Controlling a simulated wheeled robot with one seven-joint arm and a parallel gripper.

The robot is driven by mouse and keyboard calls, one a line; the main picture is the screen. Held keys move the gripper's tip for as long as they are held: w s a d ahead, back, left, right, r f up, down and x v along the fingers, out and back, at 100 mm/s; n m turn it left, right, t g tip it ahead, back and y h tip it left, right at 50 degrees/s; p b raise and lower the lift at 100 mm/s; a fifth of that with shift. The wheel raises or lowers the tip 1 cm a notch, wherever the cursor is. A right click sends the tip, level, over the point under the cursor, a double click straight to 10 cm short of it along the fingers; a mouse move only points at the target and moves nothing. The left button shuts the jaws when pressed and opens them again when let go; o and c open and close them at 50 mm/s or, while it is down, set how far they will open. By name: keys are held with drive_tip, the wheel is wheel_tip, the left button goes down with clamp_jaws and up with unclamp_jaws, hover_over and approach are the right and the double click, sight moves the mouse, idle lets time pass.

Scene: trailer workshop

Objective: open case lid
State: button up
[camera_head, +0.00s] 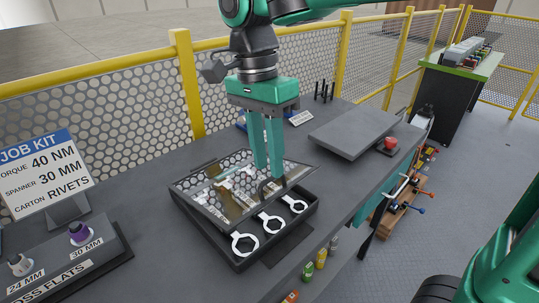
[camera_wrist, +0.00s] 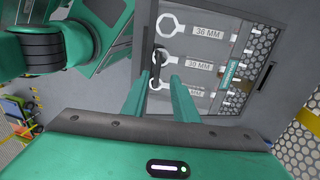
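The case (camera_head: 238,262) is a dark tray on the bench holding several pale spanners. Its see-through lid (camera_head: 205,193) has a dark frame and looks tilted up, its front edge above the tray and the spanner ring ends showing below it. A dark handle (camera_head: 283,184) sits at the lid's front edge; it also shows in the wrist view (camera_wrist: 157,62). My gripper (camera_head: 267,172) points down at the handle. In the wrist view its fingers (camera_wrist: 160,75) are apart, with the handle between or just beyond the tips and a visible gap. Contact is unclear.
A job kit sign (camera_head: 42,170) and a socket stand (camera_head: 65,258) are at the left. A flat grey slab (camera_head: 355,130) and a red button (camera_head: 390,143) are at the right. Yellow-framed mesh fencing (camera_head: 130,110) runs behind the bench. Small bottles (camera_head: 320,258) stand near its front.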

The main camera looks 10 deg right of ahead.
drive_tip(key=shift+f, duration=0.15)
drive_tip(key=shift+c, duration=0.2)
clamp_jaws()
idle(1.2)
drive_tip(key=shift+o, duration=0.2)
unclamp_jaws()
